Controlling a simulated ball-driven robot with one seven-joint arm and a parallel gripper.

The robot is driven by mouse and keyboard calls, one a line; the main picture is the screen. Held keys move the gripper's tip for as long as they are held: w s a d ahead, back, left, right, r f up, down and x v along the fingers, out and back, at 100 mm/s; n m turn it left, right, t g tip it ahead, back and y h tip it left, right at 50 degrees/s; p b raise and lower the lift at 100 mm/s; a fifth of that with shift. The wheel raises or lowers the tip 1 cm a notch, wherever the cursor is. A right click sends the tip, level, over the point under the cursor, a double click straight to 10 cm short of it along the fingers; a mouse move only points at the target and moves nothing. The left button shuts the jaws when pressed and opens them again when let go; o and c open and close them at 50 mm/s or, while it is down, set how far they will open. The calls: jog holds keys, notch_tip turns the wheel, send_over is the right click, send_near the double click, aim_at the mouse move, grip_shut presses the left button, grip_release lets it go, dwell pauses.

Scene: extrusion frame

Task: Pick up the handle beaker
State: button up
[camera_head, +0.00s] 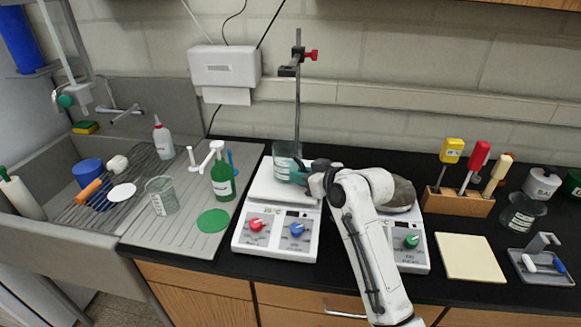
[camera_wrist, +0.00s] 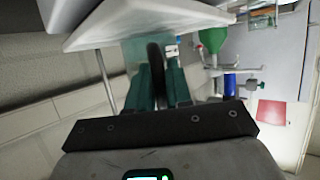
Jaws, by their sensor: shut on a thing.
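The handle beaker (camera_head: 285,155) is a clear glass with a white label, at the white plate of the left stirrer in the head view. Whether its base touches the plate I cannot tell. My gripper (camera_head: 302,172) reaches it from the right, its teal fingers at the beaker's side. In the wrist view the teal fingers of my gripper (camera_wrist: 158,82) are shut around a dark, curved handle, with the pale, see-through beaker (camera_wrist: 133,52) just beyond. My gripper hides part of the beaker's right side in the head view.
The left stirrer (camera_head: 273,232) carries an upright metal rod (camera_head: 298,100) with a red clamp, close behind the beaker. A second stirrer (camera_head: 411,240) stands right, partly behind my arm. Another beaker (camera_head: 161,195) and a green bottle (camera_head: 222,178) stand left on the drainboard.

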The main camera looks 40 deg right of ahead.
grip_shut()
jog(key=shift+r, duration=0.15)
jog(key=shift+r, duration=1)
jog(key=s+d+r+b, duration=0.2)
jog(key=s+r+b, duration=0.1)
jog(key=s+r, duration=0.7)
jog(key=shift+d+f+v, duration=0.25)
jog(key=shift+f+v, duration=0.1)
jog(key=shift+v, duration=1.5)
jog(key=shift+s, duration=0.2)
